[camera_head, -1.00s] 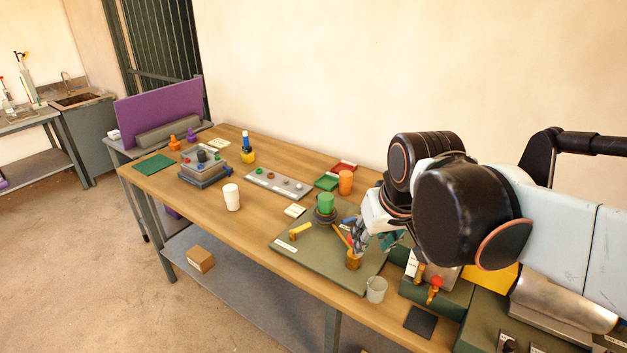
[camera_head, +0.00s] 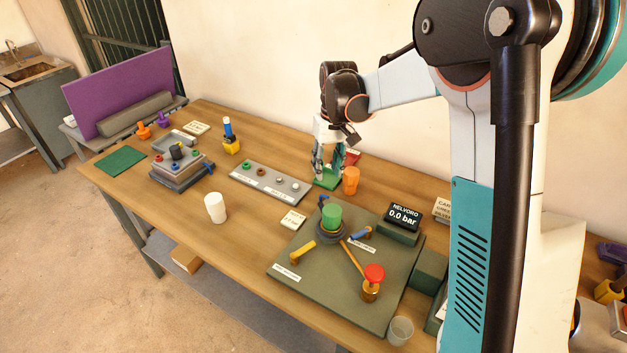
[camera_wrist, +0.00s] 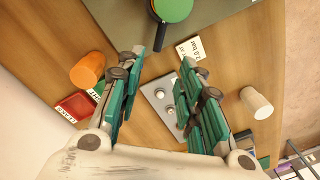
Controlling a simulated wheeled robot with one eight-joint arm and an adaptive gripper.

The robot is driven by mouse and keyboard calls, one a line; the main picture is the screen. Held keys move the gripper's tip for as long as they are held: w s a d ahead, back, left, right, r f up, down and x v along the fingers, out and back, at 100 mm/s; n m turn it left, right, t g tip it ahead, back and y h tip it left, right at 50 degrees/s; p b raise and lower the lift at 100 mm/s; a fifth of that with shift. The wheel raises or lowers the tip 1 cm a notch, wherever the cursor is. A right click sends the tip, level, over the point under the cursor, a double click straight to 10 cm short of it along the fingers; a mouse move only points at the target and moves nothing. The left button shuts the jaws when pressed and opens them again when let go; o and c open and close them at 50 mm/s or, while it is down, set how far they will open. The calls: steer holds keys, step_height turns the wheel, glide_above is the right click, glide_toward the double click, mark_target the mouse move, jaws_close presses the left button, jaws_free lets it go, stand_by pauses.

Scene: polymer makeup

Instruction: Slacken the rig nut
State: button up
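The rig is a dark green board (camera_head: 300,282). It carries a green cylinder (camera_head: 332,216) on a dark round base (camera_head: 330,235), a yellow handle (camera_head: 303,252), a blue handle (camera_head: 360,234) and a red knob (camera_head: 374,273) on a brass fitting. I cannot tell which part is the rig nut. The gauge (camera_head: 403,216) reads 0.0 bar. My gripper (camera_head: 327,178) is away from the rig, pointing down above the table's back, by the green tray. In the wrist view my gripper (camera_wrist: 160,68) has its fingers apart, with nothing held. The green cylinder (camera_wrist: 172,8) shows at that view's top edge.
An orange cup (camera_head: 351,181) stands right beside my gripper, with a red tray (camera_head: 353,157) behind. A grey strip with several round pieces (camera_head: 264,184) lies left. A white cup (camera_head: 215,208) and a clear cup (camera_head: 400,330) stand near the front edge. Bare wood lies around the white cup.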

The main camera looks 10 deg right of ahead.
mark_target(322, 204)
steer(key=f+b, duration=0.1)
steer(key=f, duration=0.4)
steer(key=w+f+b, duration=0.1)
steer(key=f, duration=0.3)
steer(key=a+f+b, duration=0.1)
steer(key=f, duration=0.4)
steer(key=shift+w+f, duration=0.25)
steer(key=shift+f, duration=0.05)
jaws_close()
